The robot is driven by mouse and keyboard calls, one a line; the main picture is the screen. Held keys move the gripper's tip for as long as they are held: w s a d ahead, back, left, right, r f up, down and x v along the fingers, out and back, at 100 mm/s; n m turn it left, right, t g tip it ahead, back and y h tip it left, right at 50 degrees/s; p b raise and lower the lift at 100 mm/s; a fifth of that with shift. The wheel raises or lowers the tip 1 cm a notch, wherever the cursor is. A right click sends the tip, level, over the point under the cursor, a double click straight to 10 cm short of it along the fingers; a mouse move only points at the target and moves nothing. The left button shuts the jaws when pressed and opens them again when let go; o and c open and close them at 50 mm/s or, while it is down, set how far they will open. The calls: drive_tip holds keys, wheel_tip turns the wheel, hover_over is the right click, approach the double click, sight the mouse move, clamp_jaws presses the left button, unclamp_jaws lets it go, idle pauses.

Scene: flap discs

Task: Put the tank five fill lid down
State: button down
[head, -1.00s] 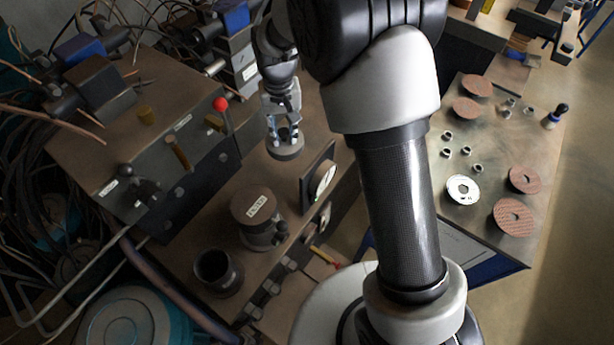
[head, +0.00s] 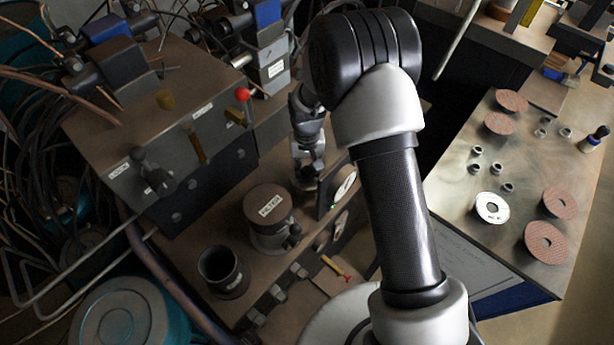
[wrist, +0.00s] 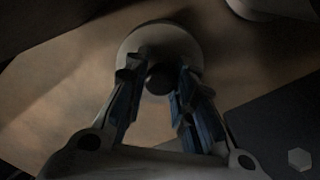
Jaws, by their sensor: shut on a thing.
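The fill lid is a pale round disc (wrist: 165,42) with a dark round knob (wrist: 160,79) in the wrist view. My gripper (wrist: 158,88) is shut on the knob, its blue-padded fingers on either side. In the head view, my gripper (head: 307,170) is above the bench, behind the dial gauge (head: 343,188). The lid is dark and hard to make out there. I cannot tell whether it touches the bench. An open dark pot (head: 226,273) stands on the bench's front part; its label is unreadable here.
A lidded pot marked FILTER (head: 269,203) stands near the gauge. A control box with a red-knobbed lever (head: 242,95) is on the left. A metal table (head: 520,180) on the right carries flap discs, small rings and a bottle. A teal drum (head: 125,315) stands at front left.

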sight(307, 177)
drive_tip(key=shift+f+b, duration=0.35)
drive_tip(key=shift+f, duration=1.15)
drive_tip(key=shift+f, duration=0.1)
drive_tip(key=shift+f, duration=0.2)
drive_tip(key=c, duration=1.3)
unclamp_jaws()
drive_tip(key=shift+r, duration=0.1)
drive_tip(key=shift+c, duration=0.2)
wheel_tip(307, 177, up, 12)
drive_tip(key=p, duration=0.4)
drive_tip(key=shift+r, duration=0.25)
